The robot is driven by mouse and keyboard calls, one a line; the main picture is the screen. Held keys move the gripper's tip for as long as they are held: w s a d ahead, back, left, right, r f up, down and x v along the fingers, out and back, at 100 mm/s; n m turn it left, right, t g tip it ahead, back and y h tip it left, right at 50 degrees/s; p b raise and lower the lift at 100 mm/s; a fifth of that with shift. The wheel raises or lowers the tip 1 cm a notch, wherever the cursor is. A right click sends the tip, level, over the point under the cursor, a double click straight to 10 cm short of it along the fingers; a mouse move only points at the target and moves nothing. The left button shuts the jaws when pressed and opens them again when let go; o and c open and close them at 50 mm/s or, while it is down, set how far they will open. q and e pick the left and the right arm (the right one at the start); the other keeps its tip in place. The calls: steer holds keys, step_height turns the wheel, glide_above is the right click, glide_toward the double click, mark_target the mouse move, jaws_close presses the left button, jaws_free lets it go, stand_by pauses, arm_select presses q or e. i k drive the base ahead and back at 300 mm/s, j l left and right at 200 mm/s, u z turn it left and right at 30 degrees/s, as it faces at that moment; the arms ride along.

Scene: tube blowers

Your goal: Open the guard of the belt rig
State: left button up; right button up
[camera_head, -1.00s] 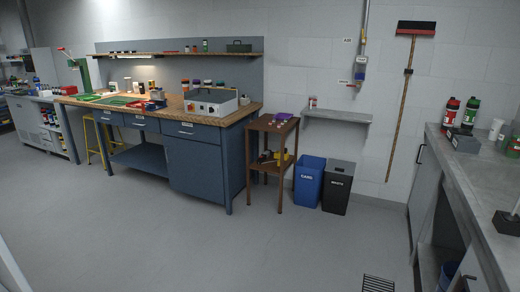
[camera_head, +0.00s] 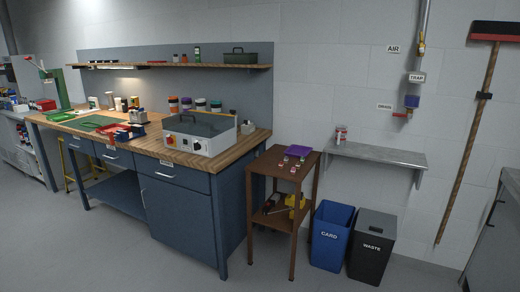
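The belt rig appears to be the light grey box (camera_head: 186,138) on the right part of the wooden workbench. Neither of my grippers is in view.
The blue workbench (camera_head: 182,213) stands against the back wall. A brown side table (camera_head: 283,166), a blue CARD bin (camera_head: 330,236) and a black WASTE bin (camera_head: 371,247) stand to its right. The grey floor in front is clear.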

mark_target(205, 119)
steer(key=i+l+u, duration=0.1)
steer(key=i+u, duration=0.15)
steer(key=i, duration=0.15)
steer(key=i+l+u, duration=0.25)
steer(key=i, duration=0.2)
steer(key=i+l+u, duration=0.2)
steer(key=i, duration=0.2)
